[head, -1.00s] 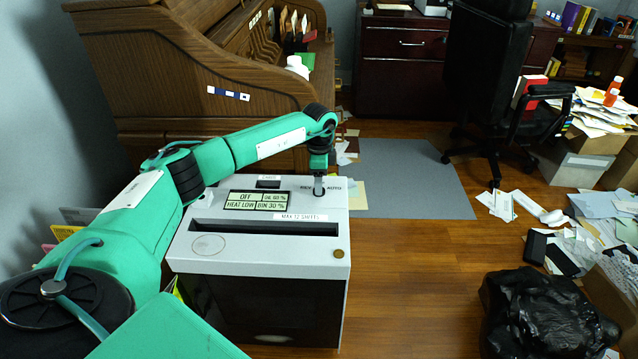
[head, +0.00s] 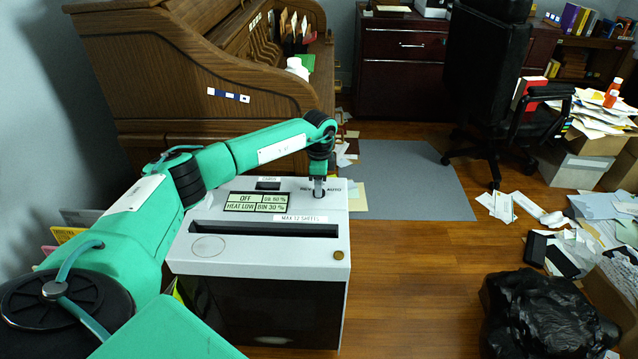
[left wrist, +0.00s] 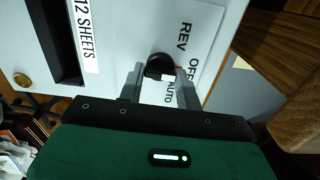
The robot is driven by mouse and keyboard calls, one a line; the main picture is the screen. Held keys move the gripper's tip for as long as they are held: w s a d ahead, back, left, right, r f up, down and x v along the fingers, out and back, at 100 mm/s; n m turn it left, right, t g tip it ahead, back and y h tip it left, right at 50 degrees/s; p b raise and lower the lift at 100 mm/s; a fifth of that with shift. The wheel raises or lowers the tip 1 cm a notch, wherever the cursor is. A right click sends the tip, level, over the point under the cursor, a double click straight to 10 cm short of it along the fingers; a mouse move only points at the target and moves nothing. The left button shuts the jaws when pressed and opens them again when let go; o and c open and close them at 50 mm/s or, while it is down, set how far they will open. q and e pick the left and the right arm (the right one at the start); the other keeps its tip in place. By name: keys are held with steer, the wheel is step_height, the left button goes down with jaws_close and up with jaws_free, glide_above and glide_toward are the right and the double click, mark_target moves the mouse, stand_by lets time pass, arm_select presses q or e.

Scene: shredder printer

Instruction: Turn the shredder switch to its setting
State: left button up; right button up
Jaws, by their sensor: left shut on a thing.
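The shredder (head: 320,255) is a light grey box with a dark front, a paper slot and a display (head: 255,202) reading OFF on its top. Its switch (left wrist: 159,63) is a round black knob in the left wrist view, beside the labels REV, OFF and AUTO. A small red mark shows at the knob's edge, near OFF. My left gripper (head: 319,190) points down at the top's far right corner and hides the knob in the head view. In the left wrist view its fingers (left wrist: 160,82) are shut on the knob, one on each side. My right gripper is not in view.
A wooden roll-top desk (head: 170,75) stands close behind the shredder. A black bag (head: 545,315) lies on the floor at the lower right. An office chair (head: 490,80) and paper piles stand further right. The wood floor right of the shredder is mostly clear.

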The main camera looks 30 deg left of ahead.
arm_select(q)
steer(key=shift+r, duration=0.1)
steer(key=m+p, duration=0.3)
steer(key=m, duration=0.3)
steer(key=shift+m, duration=0.9)
steer(key=shift+m+p, duration=0.6)
steer(key=shift+m, duration=1.3)
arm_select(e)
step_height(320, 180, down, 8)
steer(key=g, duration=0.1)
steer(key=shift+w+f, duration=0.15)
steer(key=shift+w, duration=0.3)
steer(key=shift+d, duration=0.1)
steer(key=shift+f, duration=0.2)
arm_select(q)
steer(key=o, duration=0.9)
steer(key=shift+o, duration=0.4)
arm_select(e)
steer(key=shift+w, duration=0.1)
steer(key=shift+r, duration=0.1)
